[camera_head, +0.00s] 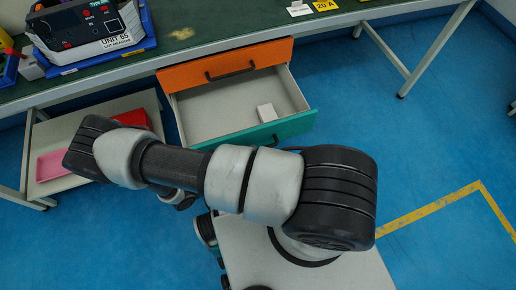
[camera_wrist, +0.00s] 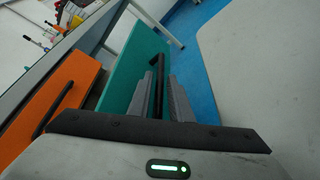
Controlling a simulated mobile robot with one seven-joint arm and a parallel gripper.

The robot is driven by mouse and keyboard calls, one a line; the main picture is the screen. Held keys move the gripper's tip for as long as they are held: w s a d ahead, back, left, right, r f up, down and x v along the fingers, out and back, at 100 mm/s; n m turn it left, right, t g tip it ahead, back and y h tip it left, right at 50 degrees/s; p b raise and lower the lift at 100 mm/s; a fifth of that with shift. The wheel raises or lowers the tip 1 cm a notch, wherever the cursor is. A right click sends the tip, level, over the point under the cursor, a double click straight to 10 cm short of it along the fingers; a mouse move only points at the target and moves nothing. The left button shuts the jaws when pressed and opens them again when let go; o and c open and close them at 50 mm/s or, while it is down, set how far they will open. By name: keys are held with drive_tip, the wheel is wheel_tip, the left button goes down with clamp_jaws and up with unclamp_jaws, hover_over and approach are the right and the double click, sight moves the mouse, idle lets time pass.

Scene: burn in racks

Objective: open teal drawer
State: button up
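The teal drawer (camera_head: 281,130) is pulled well out from under the workbench in the head view. Its pale interior shows, with a small white box (camera_head: 267,112) inside. In the wrist view the teal front (camera_wrist: 128,70) fills the middle, and its dark bar handle (camera_wrist: 158,75) stands between the fingers of my gripper (camera_wrist: 162,95). The fingers are close together around the bar and look shut on it, though exact contact is hard to see.
An orange drawer (camera_head: 205,76) with a dark handle is above, its front behind the teal one. A shelf (camera_head: 95,108) with a pink tray (camera_head: 53,164) and a red bin (camera_head: 133,118) is at left. A test unit (camera_head: 85,25) stands on the bench. Blue floor is clear at right.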

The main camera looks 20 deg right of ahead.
drive_tip(key=v, duration=1.2)
drive_tip(key=shift+a, duration=0.2)
drive_tip(key=shift+s+r, duration=0.1)
drive_tip(key=shift+s, duration=0.05)
